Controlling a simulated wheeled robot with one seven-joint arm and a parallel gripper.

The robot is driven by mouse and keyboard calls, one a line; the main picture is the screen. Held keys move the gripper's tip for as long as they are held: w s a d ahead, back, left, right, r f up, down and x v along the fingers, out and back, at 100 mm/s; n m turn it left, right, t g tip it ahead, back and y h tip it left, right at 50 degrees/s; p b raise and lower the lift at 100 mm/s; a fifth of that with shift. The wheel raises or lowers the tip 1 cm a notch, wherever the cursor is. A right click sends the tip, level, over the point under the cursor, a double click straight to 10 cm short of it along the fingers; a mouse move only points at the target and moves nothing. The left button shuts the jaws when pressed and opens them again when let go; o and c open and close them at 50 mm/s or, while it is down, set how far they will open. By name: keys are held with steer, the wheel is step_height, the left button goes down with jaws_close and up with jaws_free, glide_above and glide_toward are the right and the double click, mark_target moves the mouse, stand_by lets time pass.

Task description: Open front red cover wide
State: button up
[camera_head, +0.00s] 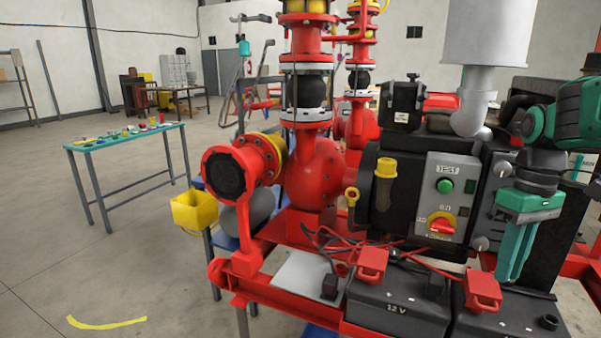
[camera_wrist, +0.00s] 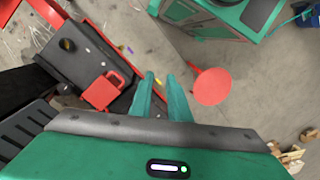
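Two red covers sit on the black batteries at the front of the skid. One red cover (camera_head: 371,265) is on the 12 V battery and the other red cover (camera_head: 482,291) is farther right, nearer the camera. Both look closed. In the wrist view one red cover (camera_wrist: 102,90) lies on a black battery, left of my fingers; which of the two it is I cannot tell. My gripper (camera_head: 510,278) hangs fingers down above and right of the right cover in the head view. Its green fingertips (camera_wrist: 160,76) are a little apart with nothing between them, touching no cover.
A control panel (camera_head: 446,198) with a green button and red switch stands behind the batteries. Red and black cables (camera_head: 405,256) run across behind the covers. A red disc (camera_wrist: 210,86) and a green cabinet (camera_wrist: 218,22) show in the wrist view.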

steer(key=s+f+m, duration=0.2)
steer(key=s+m, duration=0.1)
steer(key=s, duration=0.2)
steer(key=s+d+f+m, duration=0.1)
steer(key=s+f+m, duration=0.2)
steer(key=s, duration=0.2)
steer(key=s+f+m+t, duration=0.1)
steer(key=s+f+m, duration=0.2)
steer(key=s, duration=0.2)
steer(key=shift+s+d+h, duration=0.15)
steer(key=shift+d+h, duration=0.1)
steer(key=shift+h, duration=0.05)
steer(key=shift+c, duration=0.8)
steer(key=shift+s+f+m, duration=0.25)
steer(key=shift+s+m, duration=0.05)
steer(key=shift+m, duration=0.1)
jaws_close()
